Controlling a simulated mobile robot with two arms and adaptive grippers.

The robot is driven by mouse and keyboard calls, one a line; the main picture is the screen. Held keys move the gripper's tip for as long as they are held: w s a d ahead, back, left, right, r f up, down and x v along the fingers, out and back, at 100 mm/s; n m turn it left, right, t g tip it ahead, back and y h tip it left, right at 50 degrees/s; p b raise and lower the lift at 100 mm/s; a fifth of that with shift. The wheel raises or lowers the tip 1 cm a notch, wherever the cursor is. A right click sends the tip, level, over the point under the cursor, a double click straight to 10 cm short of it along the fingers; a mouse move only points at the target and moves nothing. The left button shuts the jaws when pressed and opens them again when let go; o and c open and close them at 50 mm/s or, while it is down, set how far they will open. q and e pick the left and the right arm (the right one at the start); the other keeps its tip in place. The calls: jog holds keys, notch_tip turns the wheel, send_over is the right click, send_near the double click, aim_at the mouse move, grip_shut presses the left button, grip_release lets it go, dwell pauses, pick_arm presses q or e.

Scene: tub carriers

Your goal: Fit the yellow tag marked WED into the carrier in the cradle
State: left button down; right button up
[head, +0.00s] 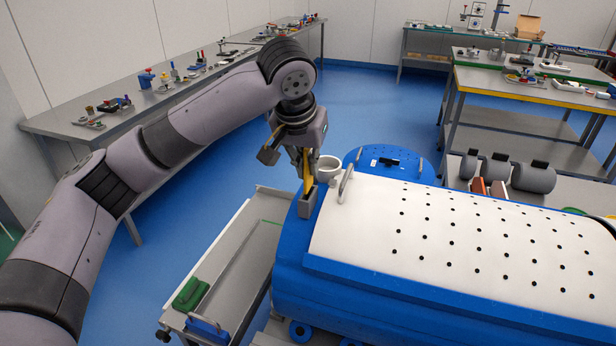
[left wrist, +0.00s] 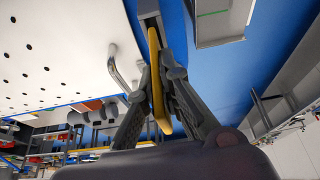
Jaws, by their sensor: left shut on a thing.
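My left gripper (head: 303,178) is shut on a yellow tag (head: 308,165), held upright with its lower end down. The yellow tag also shows between the two fingers in the left wrist view (left wrist: 157,75). Its lettering cannot be read. The carrier (head: 330,283) is a large blue body with a white perforated top (head: 430,225). A small grey holder (head: 306,203) sits at its left end, directly below the tag. The tag's end meets or lies very close to the holder; I cannot tell whether it is inside. The right gripper is not in view.
A metal handle (head: 345,184) and a white cup-like part (head: 327,168) stand just right of the gripper. A grey tray (head: 228,268) with a green item (head: 190,293) lies left of the carrier. Benches line the left wall and back right. Blue floor between is clear.

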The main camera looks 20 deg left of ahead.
aim_at(308, 190)
pick_arm(q)
notch_tip(308, 190, down, 4)
jog(key=shift+r+p, duration=0.15)
jog(key=shift+p, duration=0.2)
jog(key=shift+s+f, duration=0.1)
jog(key=shift+f, duration=0.1)
jog(key=shift+s+f, duration=0.25)
jog(key=shift+f, duration=0.4)
jog(key=c, duration=1.8)
grip_release()
jog(key=shift+d, duration=0.15)
jog(key=shift+w+a+f, duration=0.15)
jog(key=shift+w+a, duration=0.1)
jog(key=shift+a, duration=0.05)
